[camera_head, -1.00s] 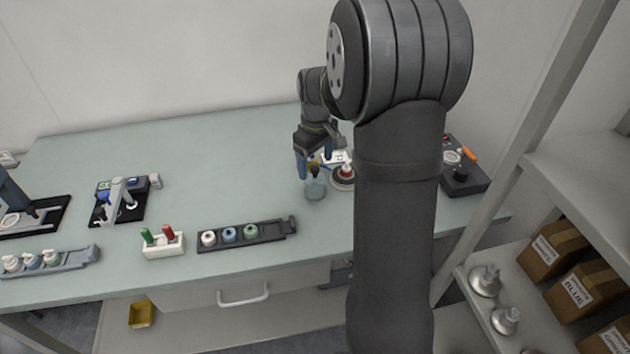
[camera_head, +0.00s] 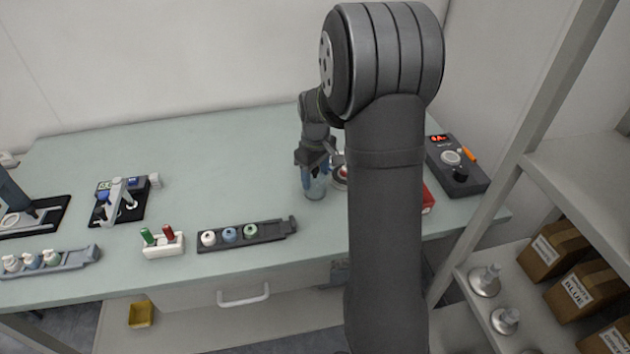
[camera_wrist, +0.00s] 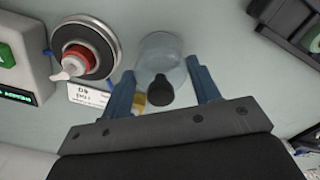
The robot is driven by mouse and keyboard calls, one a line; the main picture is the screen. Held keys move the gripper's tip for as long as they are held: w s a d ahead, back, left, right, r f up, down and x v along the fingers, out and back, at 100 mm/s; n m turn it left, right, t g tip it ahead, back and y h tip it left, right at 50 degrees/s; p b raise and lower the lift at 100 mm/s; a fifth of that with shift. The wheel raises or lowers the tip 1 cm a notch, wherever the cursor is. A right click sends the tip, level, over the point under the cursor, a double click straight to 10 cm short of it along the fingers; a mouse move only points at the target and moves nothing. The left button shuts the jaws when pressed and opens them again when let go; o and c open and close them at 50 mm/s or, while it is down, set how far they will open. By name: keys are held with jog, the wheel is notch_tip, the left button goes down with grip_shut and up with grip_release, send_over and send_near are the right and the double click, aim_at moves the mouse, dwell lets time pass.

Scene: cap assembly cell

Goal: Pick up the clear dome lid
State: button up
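The clear dome lid (camera_head: 315,189) stands on the table below my gripper (camera_head: 314,168). In the wrist view, the clear dome lid (camera_wrist: 158,52) shows as a transparent round shape with a black knob (camera_wrist: 160,92). My gripper (camera_wrist: 160,72) is open, with one blue finger on each side of the dome and knob. A gap shows between the fingers and the knob. I cannot tell whether either fingertip touches the dome. A small yellowish thing (camera_wrist: 139,104) shows beside the knob, partly hidden by the left finger.
A round black-rimmed device with a red centre (camera_wrist: 86,50) stands close left of the dome in the wrist view, with a white label card (camera_wrist: 88,96). A dark rack (camera_head: 262,233) of bottles lies front left. A control box (camera_head: 459,170) stands right. The table behind is clear.

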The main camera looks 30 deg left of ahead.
jog(key=shift+r, duration=0.5)
jog(key=r, duration=0.2)
jog(key=d+r, duration=0.1)
jog(key=r, duration=0.1)
jog(key=shift+w, duration=0.15)
jog(key=w+d+r, duration=0.2)
jog(key=d+r, duration=0.4)
jog(key=d, duration=0.4)
jog(key=shift+w+a+f, duration=0.45)
jog(key=shift+w+a, duration=0.6)
jog(key=shift+w, duration=0.1)
jog(key=shift+w+a+f, duration=0.5)
jog(key=shift+w+a, duration=0.5)
jog(key=shift+w, duration=0.1)
jog(key=shift+w+a+f, duration=0.45)
jog(key=shift+w+a, duration=0.6)
jog(key=shift+w, duration=0.1)
jog(key=shift+f, duration=0.1)
jog(key=shift+f, duration=0.8)
jog(key=shift+f, duration=0.15)
